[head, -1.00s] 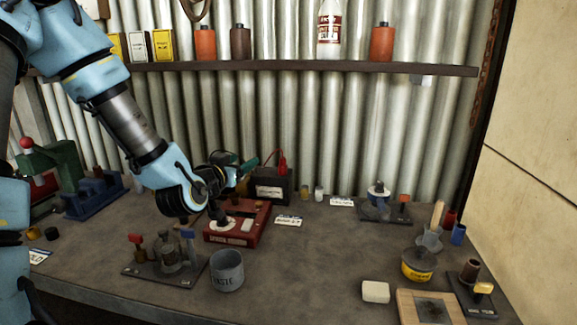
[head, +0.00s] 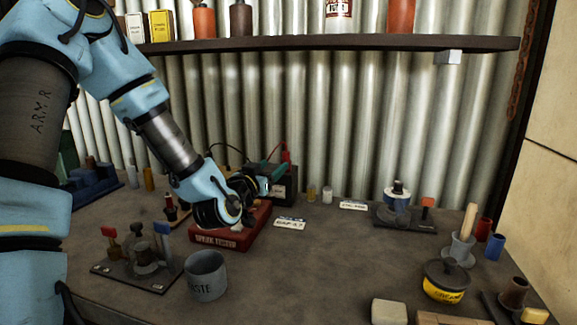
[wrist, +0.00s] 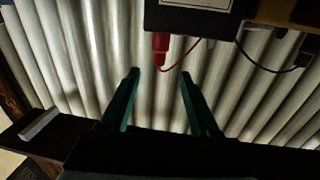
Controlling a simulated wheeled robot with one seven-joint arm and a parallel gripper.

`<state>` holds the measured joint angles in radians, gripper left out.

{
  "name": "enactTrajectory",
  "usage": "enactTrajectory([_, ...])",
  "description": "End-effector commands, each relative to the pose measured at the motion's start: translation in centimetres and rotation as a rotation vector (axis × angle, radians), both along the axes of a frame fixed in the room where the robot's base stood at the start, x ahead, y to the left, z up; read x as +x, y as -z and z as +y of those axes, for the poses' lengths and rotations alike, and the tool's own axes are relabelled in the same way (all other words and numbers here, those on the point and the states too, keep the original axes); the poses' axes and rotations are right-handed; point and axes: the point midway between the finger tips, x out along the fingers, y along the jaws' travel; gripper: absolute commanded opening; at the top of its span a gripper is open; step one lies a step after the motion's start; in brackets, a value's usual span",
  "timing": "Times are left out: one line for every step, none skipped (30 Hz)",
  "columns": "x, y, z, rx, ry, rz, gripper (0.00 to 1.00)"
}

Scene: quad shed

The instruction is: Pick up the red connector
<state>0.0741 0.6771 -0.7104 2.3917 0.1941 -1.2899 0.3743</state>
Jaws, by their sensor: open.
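The red connector (wrist: 161,50) stands at the black box (wrist: 195,14) with a thin red wire running from it, in the wrist view. In the head view the connector (head: 286,157) is small, at the top of the black box (head: 285,187) at the back of the bench. My gripper (wrist: 159,72) has two green fingers spread apart with nothing between them. In the wrist view the connector lies just beyond the fingertips, between their lines. In the head view my gripper (head: 275,152) is just left of the connector; any contact cannot be told.
A red spark tester (head: 215,239) lies under my wrist. A grey waste cup (head: 206,276) and a dark stand with bottles (head: 140,270) are in front. A shelf (head: 330,43) crosses the corrugated wall above.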

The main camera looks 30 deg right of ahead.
Motion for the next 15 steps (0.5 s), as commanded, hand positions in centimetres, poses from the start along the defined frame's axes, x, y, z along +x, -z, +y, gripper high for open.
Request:
enactTrajectory([0.6,-0.3,-0.7,-0.001,0.000,0.002,0.62])
enactTrajectory([0.9,-0.3,-1.1,-0.001,0.000,0.002,0.62])
enactTrajectory([1.3,-0.3,-1.6,-0.002,0.000,0.002,0.62])
enactTrajectory([1.6,-0.3,-1.9,-0.002,-0.001,0.002,0.62])
enactTrajectory([1.9,-0.3,-2.3,-0.002,0.000,0.002,0.62])
enactTrajectory([2.2,-0.3,-2.7,-0.001,0.000,0.002,0.62])
enactTrajectory([2.4,-0.2,-2.9,-0.001,0.000,0.002,0.62])
enactTrajectory([2.6,-0.2,-3.1,0.000,0.000,0.001,0.62])
enactTrajectory([2.7,-0.2,-3.3,-0.001,0.000,0.001,0.62])
enactTrajectory([2.8,-0.2,-3.4,-0.001,0.000,0.001,0.62])
enactTrajectory([2.9,-0.2,-3.5,0.000,0.000,0.001,0.62])
enactTrajectory([3.0,-0.2,-3.6,-0.001,0.000,0.002,0.62])
enactTrajectory([3.2,-0.2,-3.8,-0.001,0.000,0.002,0.62])
enactTrajectory([3.4,-0.3,-4.0,-0.001,-0.001,0.003,0.62])
enactTrajectory([3.6,-0.3,-4.3,-0.001,0.000,0.002,0.62])
